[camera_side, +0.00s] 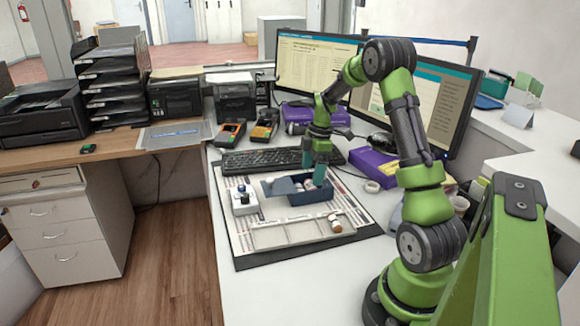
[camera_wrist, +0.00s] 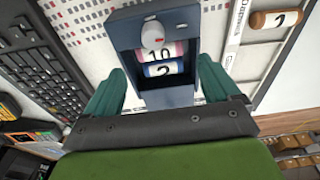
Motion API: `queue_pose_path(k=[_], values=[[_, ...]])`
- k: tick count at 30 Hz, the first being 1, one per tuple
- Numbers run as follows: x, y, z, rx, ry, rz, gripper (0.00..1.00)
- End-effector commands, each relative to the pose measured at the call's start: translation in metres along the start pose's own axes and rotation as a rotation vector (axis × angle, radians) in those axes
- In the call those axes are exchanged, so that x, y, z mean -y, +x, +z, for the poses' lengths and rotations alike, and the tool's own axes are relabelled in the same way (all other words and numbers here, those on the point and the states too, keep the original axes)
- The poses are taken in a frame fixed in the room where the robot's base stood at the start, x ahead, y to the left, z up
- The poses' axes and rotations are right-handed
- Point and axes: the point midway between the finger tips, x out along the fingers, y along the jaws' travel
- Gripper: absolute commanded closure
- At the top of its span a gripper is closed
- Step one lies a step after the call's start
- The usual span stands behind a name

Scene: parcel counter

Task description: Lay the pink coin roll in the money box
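The pink coin roll (camera_wrist: 165,52), marked 10, lies in the dark blue money box (camera_wrist: 181,17), beside a blue-banded roll (camera_wrist: 164,69). A rounded white piece with a red mark (camera_wrist: 152,35) partly overlaps the pink roll. In the side view the money box (camera_side: 312,197) stands on the mat, its contents too small to tell apart. My gripper (camera_wrist: 162,66) is over the box with its teal fingers spread apart, one toward each side. Nothing is seen between the fingers' faces as held. In the side view my gripper (camera_side: 314,172) is low at the box.
A brown-banded roll (camera_wrist: 272,19) lies in the pale tray (camera_side: 290,236) in front of the box. A white block with a dark top (camera_side: 243,202) stands left of it. The keyboard (camera_side: 262,160), monitors (camera_side: 312,65) and a purple box (camera_side: 374,163) stand behind.

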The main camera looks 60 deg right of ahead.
Motion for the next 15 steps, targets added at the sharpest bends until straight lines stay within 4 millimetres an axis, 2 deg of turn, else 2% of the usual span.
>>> queue_pose_path(k=[10,15], values=[[0.000,-0.001,0.000,0.000,0.000,-0.001,0.05],[-0.001,-0.020,0.000,0.001,-0.001,0.003,0.05]])
